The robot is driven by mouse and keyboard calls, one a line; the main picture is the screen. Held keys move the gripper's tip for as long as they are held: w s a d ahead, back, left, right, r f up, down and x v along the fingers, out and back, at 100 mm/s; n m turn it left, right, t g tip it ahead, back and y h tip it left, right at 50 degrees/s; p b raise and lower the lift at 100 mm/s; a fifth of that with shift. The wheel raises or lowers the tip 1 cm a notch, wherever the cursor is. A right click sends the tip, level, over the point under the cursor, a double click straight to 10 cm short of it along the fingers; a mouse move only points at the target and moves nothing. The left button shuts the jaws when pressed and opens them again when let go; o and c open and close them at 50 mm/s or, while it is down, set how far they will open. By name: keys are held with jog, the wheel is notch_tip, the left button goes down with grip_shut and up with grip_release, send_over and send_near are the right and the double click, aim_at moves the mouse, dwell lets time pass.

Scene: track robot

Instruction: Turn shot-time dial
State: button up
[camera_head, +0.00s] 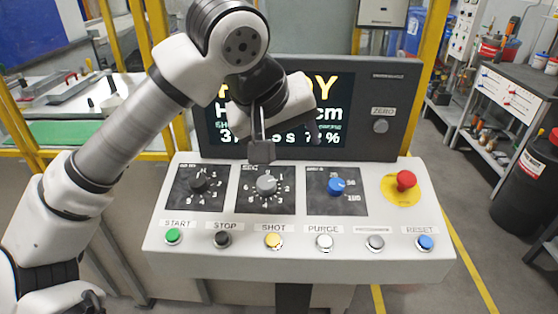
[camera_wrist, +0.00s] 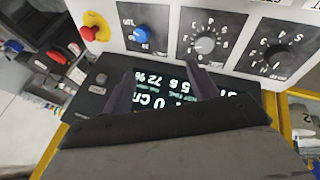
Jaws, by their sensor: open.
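The sloped panel (camera_head: 300,262) carries three dials. The middle one is a grey dial (camera_head: 266,185) on a black numbered plate, probably the shot-time dial; its small title is unreadable. It shows in the wrist view (camera_wrist: 205,45) too. A black dial (camera_head: 199,185) sits left of it and a blue dial (camera_head: 337,186) right of it. In the wrist view their order is reversed. My gripper (camera_head: 262,150) is in front of the screen, just above the grey dial's plate in the picture. Its fingers (camera_wrist: 160,76) are open and empty, apart from every dial.
A red emergency button (camera_head: 406,181) on a yellow base is at the panel's right. A row of buttons, including the yellow SHOT button (camera_head: 273,241), runs along the front. The screen (camera_head: 330,105) stands behind, partly hidden by my arm. A yellow post (camera_head: 427,60) rises to the right.

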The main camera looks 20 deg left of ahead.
aim_at(266, 182)
jog(key=a+f+g+y, duration=0.1)
jog(key=a+y, duration=0.2)
jog(key=a, duration=0.2)
jog(key=p+x, duration=0.4)
jog(key=x, duration=0.9)
jog(key=shift+a+f, duration=0.15)
jog(key=shift+f, duration=0.2)
jog(key=c, duration=1)
